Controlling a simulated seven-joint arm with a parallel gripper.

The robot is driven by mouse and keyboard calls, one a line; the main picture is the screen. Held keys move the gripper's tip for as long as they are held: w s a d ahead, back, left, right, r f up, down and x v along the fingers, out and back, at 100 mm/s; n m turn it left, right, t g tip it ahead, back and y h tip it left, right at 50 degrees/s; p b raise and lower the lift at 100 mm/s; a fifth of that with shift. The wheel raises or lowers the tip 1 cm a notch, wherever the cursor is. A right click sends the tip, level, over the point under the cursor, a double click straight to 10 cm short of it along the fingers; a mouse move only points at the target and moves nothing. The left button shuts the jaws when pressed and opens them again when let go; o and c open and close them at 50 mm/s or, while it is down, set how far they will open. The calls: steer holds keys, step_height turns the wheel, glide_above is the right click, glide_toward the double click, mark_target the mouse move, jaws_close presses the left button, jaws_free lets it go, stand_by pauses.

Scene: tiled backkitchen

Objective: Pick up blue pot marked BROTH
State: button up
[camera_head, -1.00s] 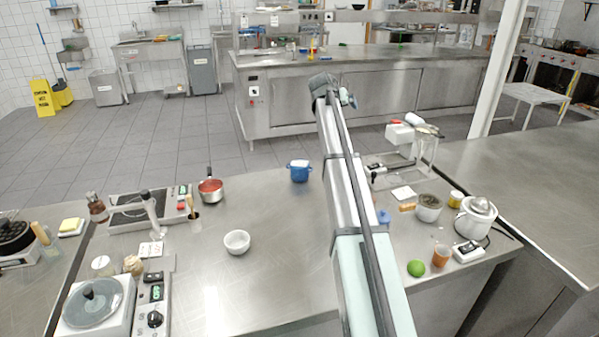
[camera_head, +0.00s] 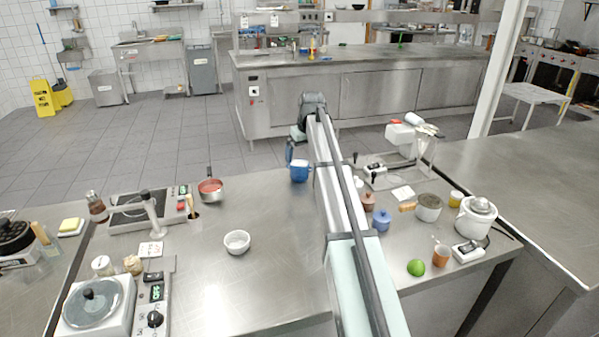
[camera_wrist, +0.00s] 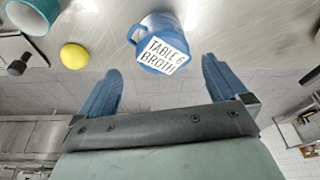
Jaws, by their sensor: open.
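A blue pot marked TABLE 6 BROTH (camera_wrist: 143,38) shows in the wrist view, at the top middle, with a handle on its left. Its white label faces the camera. In the head view a blue pot with a white patch on top (camera_head: 299,174) stands at the far edge of the steel counter; its label is unreadable there. My gripper (camera_wrist: 162,66) is open and empty, its blue fingers spread on either side below the pot, which lies beyond the fingertips. In the head view my gripper (camera_head: 291,152) hangs just beyond and left of that pot.
A red-filled saucepan (camera_head: 210,190) and a white bowl (camera_head: 237,242) stand left of the pot. A lidded blue pot (camera_head: 381,221) and a brown pot (camera_head: 368,202) stand right of my arm. The wrist view shows a yellow ball (camera_wrist: 74,56) and a teal cup (camera_wrist: 32,16).

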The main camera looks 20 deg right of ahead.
mark_target(300, 163)
steer(key=shift+x, duration=3.9)
steer(key=shift+s+a, duration=0.1)
steer(key=shift+a, duration=0.1)
steer(key=c, duration=1.2)
